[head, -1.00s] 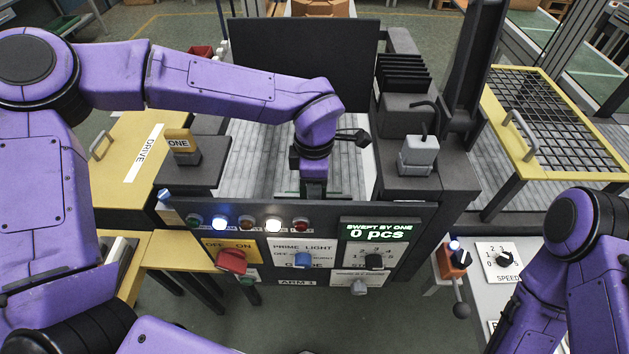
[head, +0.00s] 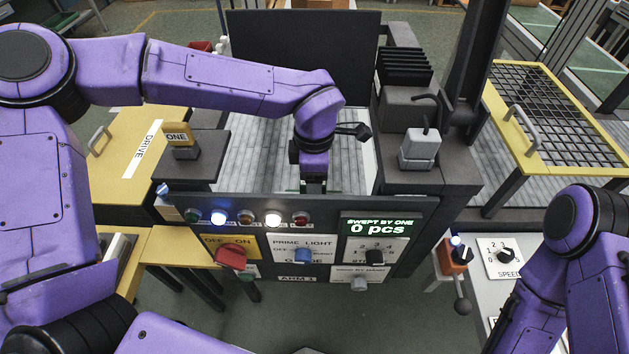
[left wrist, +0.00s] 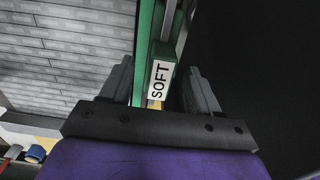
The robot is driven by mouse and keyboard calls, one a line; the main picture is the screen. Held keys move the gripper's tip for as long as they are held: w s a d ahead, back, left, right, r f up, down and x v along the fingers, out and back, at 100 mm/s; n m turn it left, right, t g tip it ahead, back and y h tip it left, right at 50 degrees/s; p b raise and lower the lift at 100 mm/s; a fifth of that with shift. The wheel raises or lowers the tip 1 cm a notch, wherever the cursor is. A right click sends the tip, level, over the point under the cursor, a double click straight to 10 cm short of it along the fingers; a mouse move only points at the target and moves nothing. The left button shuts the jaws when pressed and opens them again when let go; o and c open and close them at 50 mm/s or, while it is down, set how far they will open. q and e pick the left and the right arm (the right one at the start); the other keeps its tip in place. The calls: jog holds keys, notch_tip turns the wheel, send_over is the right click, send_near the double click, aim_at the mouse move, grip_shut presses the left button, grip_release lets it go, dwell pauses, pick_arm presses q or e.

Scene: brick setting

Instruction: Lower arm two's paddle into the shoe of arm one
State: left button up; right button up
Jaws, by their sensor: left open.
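In the head view my left arm reaches over the front panel of the ARM 1 machine (head: 323,212), and my left gripper (head: 314,188) points down behind that panel, its fingertips hidden there. In the left wrist view my left gripper (left wrist: 159,75) is open, one finger on each side of a narrow green piece with a white SOFT label (left wrist: 161,80). A gap shows between the fingers and the label. I cannot tell which part is the paddle or the shoe. My right arm shows at the lower right, its gripper outside the view.
A yellow ONE block (head: 178,138) stands at the left on a dark ledge, a grey block (head: 420,146) at the right. A black screen (head: 303,60) stands behind the slatted bed. The panel carries lamps, knobs and a display (head: 376,226) reading 0 pcs. A yellow-framed grid (head: 560,115) is at the right.

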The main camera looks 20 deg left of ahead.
pick_arm(q)
notch_tip(320, 180, up, 9)
jog(key=shift+r+b, duration=0.2)
jog(key=shift+b, duration=0.3)
